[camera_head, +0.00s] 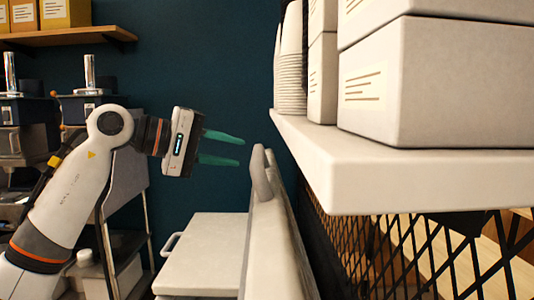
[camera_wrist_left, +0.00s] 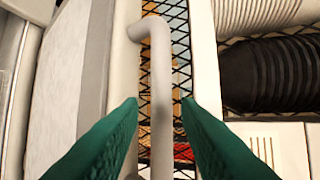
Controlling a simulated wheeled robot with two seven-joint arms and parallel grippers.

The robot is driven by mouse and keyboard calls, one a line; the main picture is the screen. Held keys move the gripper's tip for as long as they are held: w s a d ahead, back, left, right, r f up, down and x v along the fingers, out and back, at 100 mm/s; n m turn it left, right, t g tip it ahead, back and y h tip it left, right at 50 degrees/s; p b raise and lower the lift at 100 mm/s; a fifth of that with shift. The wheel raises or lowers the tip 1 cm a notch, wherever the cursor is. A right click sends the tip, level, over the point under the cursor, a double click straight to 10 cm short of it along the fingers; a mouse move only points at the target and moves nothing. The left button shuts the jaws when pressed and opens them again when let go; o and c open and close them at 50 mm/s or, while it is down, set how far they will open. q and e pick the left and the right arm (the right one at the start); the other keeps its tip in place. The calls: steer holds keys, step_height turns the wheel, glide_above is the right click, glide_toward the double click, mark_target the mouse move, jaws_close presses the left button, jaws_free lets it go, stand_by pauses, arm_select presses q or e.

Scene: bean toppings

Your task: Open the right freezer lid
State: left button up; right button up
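A white lid (camera_head: 268,240) stands upright, seen nearly edge-on in the head view, with a curved handle (camera_head: 259,172) at its top. To its left lies a flat white lid (camera_head: 205,255) with its own handle (camera_head: 171,243). My left gripper (camera_head: 241,152) is open, its green fingers pointing right, above and just left of the upright lid's handle. In the left wrist view the white handle bar (camera_wrist_left: 162,80) runs between the open fingertips (camera_wrist_left: 160,103), with no visible contact. My right gripper is not in view.
A thick white shelf (camera_head: 400,180) with white boxes (camera_head: 435,85) and stacked cups (camera_head: 292,60) juts in close on the right. Black mesh (camera_head: 350,235) is below it. Counter equipment (camera_head: 90,105) stands at left. The space above the flat lid is clear.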

mark_target(260, 155)
arm_select(q)
steer(key=p+x, duration=0.2)
steer(key=x, duration=0.4)
steer(key=shift+w+d+r, duration=0.1)
steer(key=shift+w+d, duration=0.05)
steer(key=shift+d, duration=0.3)
steer(key=shift+w+d+f, duration=0.3)
steer(key=shift+d, duration=0.35)
jaws_close()
